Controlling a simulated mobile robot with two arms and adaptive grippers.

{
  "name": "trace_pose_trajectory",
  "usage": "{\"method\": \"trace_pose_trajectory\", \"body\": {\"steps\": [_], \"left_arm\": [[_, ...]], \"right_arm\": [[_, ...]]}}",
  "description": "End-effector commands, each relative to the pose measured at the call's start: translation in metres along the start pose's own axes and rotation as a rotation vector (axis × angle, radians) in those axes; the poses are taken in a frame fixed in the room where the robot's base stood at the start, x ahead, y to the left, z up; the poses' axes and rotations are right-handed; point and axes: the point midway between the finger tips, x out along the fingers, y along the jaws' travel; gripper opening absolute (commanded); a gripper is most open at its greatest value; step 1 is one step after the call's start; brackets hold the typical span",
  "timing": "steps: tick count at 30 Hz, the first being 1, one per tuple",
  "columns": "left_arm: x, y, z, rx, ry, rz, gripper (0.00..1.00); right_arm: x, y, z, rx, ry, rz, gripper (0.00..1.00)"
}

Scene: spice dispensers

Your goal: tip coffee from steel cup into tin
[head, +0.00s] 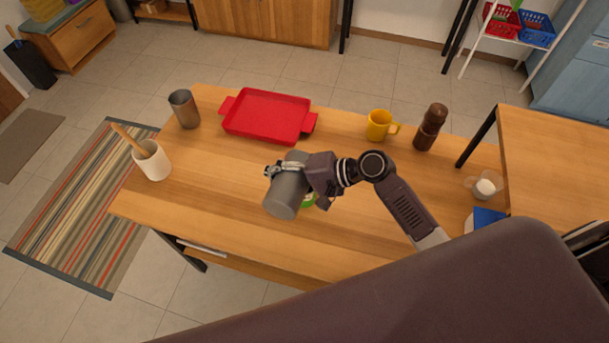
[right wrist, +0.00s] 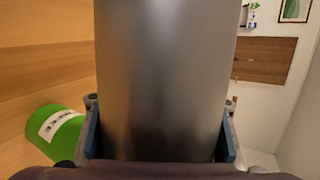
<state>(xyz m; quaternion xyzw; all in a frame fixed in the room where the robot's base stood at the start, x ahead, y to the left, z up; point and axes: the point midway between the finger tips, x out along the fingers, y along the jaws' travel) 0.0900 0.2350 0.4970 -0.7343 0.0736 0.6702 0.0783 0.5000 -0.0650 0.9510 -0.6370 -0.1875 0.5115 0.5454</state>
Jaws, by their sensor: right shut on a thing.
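My right gripper (head: 280,170) is shut around a grey steel cup (head: 287,193), held over the front middle of the table. The cup leans in the head view, and its contents cannot be seen. Its smooth metal side (right wrist: 162,80) fills the middle of the right wrist view, between the two fingers (right wrist: 160,135). A green container with a white label (right wrist: 58,130), possibly the tin, is at the left there. In the head view only a green sliver of it (head: 309,201) shows beside the cup, mostly hidden by cup and gripper. My left gripper is not in view.
A metal tumbler (head: 184,109) and red tray (head: 268,115) stand at the back. A white crock with wooden utensils (head: 152,163) is at the left. A yellow mug (head: 380,125) and brown mill (head: 430,128) are at the right. The table's front left is clear.

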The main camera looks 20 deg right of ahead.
Motion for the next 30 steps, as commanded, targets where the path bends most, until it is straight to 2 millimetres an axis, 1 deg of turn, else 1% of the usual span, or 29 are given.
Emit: {"method": "trace_pose_trajectory", "body": {"steps": [1, 7, 12, 14, 20, 22, 30], "left_arm": [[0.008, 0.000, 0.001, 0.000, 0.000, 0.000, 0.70], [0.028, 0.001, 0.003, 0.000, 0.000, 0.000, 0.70], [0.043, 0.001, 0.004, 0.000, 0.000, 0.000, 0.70], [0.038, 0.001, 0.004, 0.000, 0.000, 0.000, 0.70], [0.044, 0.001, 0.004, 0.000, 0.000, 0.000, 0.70], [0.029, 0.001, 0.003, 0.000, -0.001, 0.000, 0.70], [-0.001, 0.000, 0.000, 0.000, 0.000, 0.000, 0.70]], "right_arm": [[0.004, 0.006, 0.002, -0.039, 0.018, 0.005, 0.00], [0.012, 0.018, 0.004, -0.204, 0.101, 0.036, 0.00], [0.018, 0.027, 0.013, -0.320, 0.160, 0.059, 0.00], [0.017, 0.028, 0.011, -0.378, 0.190, 0.074, 0.00], [0.023, 0.042, 0.006, -0.568, 0.288, 0.112, 0.00], [0.017, 0.027, 0.005, -0.599, 0.306, 0.115, 0.00], [0.002, -0.001, 0.007, -0.675, 0.345, 0.132, 0.00]]}}
